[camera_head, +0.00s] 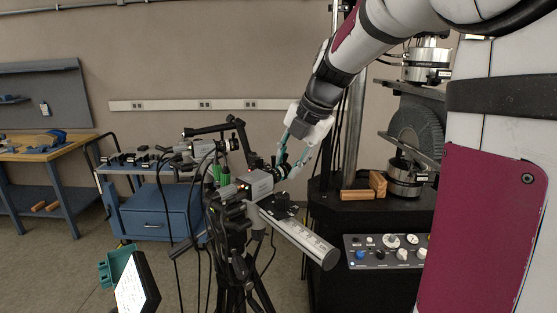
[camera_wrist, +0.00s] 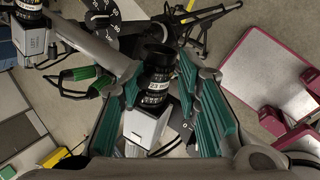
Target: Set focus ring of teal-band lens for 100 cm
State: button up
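A grey camera (camera_head: 258,182) sits on a tripod (camera_head: 235,235) in the head view, with a black lens (camera_head: 280,170) facing right. In the wrist view the lens (camera_wrist: 155,75) stands between my teal-padded fingers, with white markings on its barrel and the pale camera body (camera_wrist: 146,128) below it. I cannot make out a teal band on it. My gripper (camera_head: 292,152) comes from the upper right to the lens; in the wrist view the gripper (camera_wrist: 160,80) is open, one finger on each side. Contact with the lens cannot be told.
A second camera (camera_head: 200,148) stands behind left; it also shows in the wrist view (camera_wrist: 30,40). A control panel (camera_head: 385,250) and test machine (camera_head: 405,135) stand right. A blue cabinet (camera_head: 150,215) is behind left.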

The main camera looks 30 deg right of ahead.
jog(key=v, duration=0.6)
dwell(0.5)
jog(key=shift+r, duration=0.1)
